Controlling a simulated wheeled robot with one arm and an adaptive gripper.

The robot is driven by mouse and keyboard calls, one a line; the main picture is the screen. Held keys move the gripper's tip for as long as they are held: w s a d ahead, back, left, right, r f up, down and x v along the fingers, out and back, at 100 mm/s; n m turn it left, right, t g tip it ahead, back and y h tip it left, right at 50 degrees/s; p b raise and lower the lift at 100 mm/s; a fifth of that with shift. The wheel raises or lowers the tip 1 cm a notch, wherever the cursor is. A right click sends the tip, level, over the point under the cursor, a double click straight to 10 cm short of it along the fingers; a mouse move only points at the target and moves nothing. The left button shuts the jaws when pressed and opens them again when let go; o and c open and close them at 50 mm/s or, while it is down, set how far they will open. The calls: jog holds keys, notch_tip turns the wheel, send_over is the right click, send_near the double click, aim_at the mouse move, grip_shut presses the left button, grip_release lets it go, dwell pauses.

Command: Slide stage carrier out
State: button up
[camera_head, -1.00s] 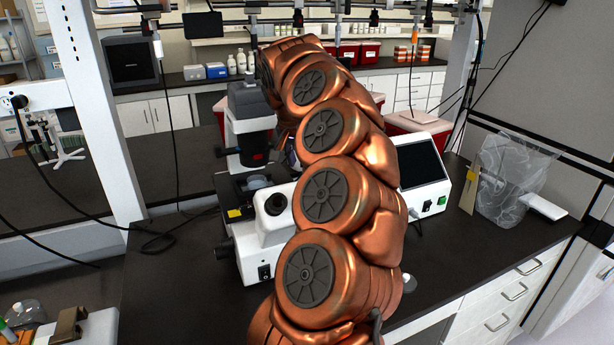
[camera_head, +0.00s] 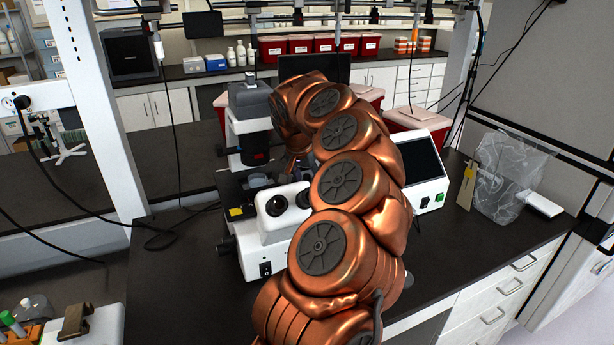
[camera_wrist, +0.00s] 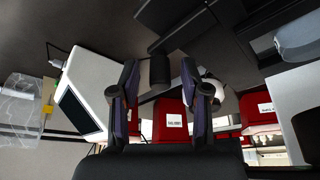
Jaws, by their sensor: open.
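The microscope (camera_head: 262,235) stands on the black bench, with its white body, eyepieces and dark upper head showing in the head view. Its dark stage (camera_head: 236,188) shows to the left of my arm; the stage carrier cannot be made out clearly, and my arm hides the stage's right side. In the wrist view, dark flat plates (camera_wrist: 205,22) at the top may be the stage. My gripper (camera_wrist: 160,80) is open, its two fingers apart with nothing held between them. A dark block shows beyond and between the fingertips; I cannot tell whether they touch it. In the head view my arm mostly hides the gripper.
A white instrument with a dark screen (camera_head: 424,172) stands right of my arm, and also shows in the wrist view (camera_wrist: 80,112). A clear plastic bag (camera_head: 508,180) is farther right. Red bins (camera_head: 408,118) stand behind. The bench left of the microscope is mostly clear, with cables.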

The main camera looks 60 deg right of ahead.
grip_shut()
dwell(0.5)
